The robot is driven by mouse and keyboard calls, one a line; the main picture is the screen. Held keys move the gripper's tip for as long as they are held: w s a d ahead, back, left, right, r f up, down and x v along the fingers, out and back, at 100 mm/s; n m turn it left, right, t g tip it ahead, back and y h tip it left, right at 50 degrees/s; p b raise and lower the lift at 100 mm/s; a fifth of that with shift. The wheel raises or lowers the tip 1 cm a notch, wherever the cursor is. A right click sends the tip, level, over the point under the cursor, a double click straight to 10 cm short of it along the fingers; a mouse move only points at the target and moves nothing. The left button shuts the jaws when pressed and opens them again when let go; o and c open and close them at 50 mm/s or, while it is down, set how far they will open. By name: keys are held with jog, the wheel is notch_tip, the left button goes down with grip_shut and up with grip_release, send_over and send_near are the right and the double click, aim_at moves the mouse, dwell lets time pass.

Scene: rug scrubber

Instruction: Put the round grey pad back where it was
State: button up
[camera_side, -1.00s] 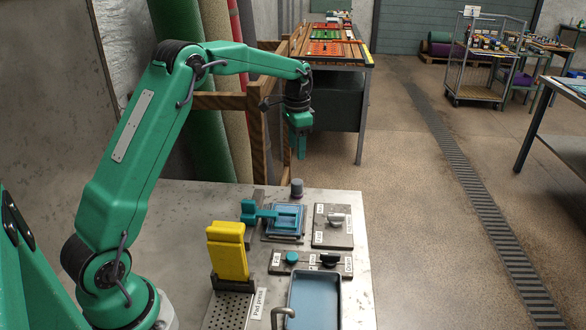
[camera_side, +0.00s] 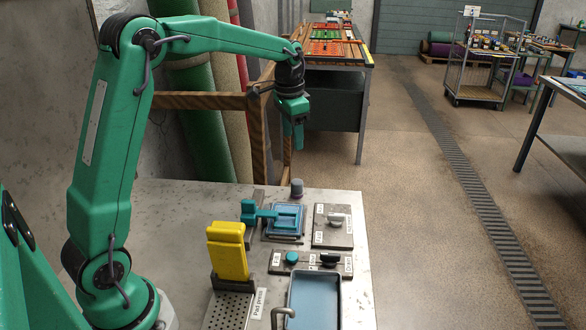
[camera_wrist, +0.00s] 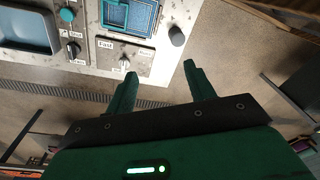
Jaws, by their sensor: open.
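A small round grey piece (camera_side: 297,187), which looks like the pad, stands at the far edge of the metal worktable (camera_side: 190,205). It also shows in the wrist view (camera_wrist: 177,36), near the table corner and beyond my fingertips. My gripper (camera_side: 298,142) hangs in the air above and behind it, pointing down. In the wrist view my gripper (camera_wrist: 158,70) has its two green fingers spread apart with nothing between them. I cannot tell from the frames where the pad was before.
A blue pad frame with a teal clamp (camera_side: 285,215), a knob plate (camera_side: 333,226), a switch plate (camera_side: 310,262), a yellow pad press (camera_side: 228,250) and a blue tray (camera_side: 315,300) crowd the table. Rolled rugs (camera_side: 190,110) and a wooden frame (camera_side: 205,101) stand behind.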

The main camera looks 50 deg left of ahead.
jog(key=s+d+r+n+t, duration=0.1)
jog(key=s+d+r, duration=0.2)
jog(key=s, duration=0.4)
jog(key=s+d+r+n+t, duration=0.1)
jog(key=s+d+r, duration=0.3)
jog(key=s, duration=0.2)
jog(key=shift+s+d+f+n+t, duration=0.2)
jog(key=shift+s+d+f+t, duration=0.3)
jog(key=shift+s, duration=1.8)
jog(key=shift+s+d+f+n+t, duration=0.25)
jog(key=shift+s+d+f, duration=0.45)
jog(key=shift+s, duration=1.65)
jog(key=shift+s+d+f+n+t, duration=0.15)
jog(key=shift+s+d+f+t, duration=0.4)
jog(key=shift+s, duration=1.75)
jog(key=shift+o, duration=0.5)
